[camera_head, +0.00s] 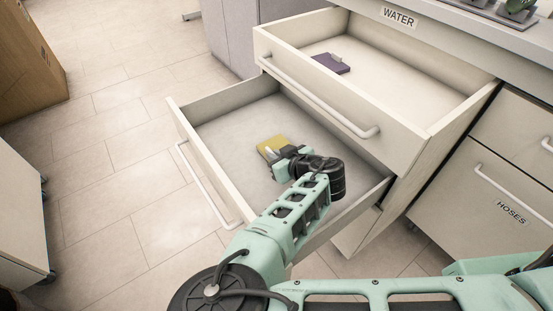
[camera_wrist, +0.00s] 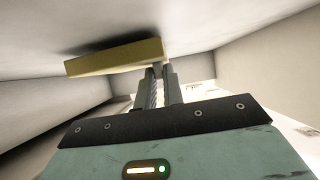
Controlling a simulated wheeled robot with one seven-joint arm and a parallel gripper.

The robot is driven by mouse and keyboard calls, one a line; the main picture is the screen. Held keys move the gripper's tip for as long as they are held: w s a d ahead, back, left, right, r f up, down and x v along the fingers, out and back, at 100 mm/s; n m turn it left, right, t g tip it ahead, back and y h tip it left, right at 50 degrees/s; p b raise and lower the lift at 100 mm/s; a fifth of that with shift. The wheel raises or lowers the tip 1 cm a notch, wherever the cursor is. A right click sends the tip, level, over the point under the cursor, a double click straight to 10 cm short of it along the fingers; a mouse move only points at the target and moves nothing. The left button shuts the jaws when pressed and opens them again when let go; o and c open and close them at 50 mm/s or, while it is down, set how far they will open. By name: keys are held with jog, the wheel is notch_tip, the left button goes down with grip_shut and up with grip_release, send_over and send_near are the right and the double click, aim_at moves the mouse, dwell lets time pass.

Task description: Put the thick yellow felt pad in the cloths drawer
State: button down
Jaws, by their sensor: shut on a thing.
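The yellow felt pad (camera_head: 272,146) is inside the open lower drawer (camera_head: 222,130), over its pale floor. My gripper (camera_head: 283,154) reaches down into this drawer and is shut on the pad's edge. In the wrist view, the pad (camera_wrist: 112,58) is a flat, thick yellow slab at the tips of my closed fingers (camera_wrist: 160,72), with most of it out to the left. A dark shadow lies close beside the pad on the drawer surface. I cannot tell whether the pad touches the floor. No label shows on the lower drawer, so I cannot tell its name from here.
The upper drawer (camera_head: 340,122) is also open, above and to the right, with a small dark purple item (camera_head: 331,63) in it. A "WATER" label (camera_head: 398,17) is above it. A closed front labelled "HOSES" (camera_head: 511,211) is at right. Around my gripper, the lower drawer looks empty.

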jog(key=shift+f, duration=0.25)
jog(key=c, duration=1.9)
grip_release()
jog(key=shift+f, duration=0.1)
jog(key=shift+c, duration=0.2)
jog(key=o, duration=0.4)
jog(key=shift+r, duration=0.2)
jog(key=p+v, duration=0.1)
jog(key=v, duration=0.6)
jog(key=shift+s+d+p, duration=0.15)
jog(key=shift+s+p, duration=0.05)
jog(key=shift+p, duration=0.1)
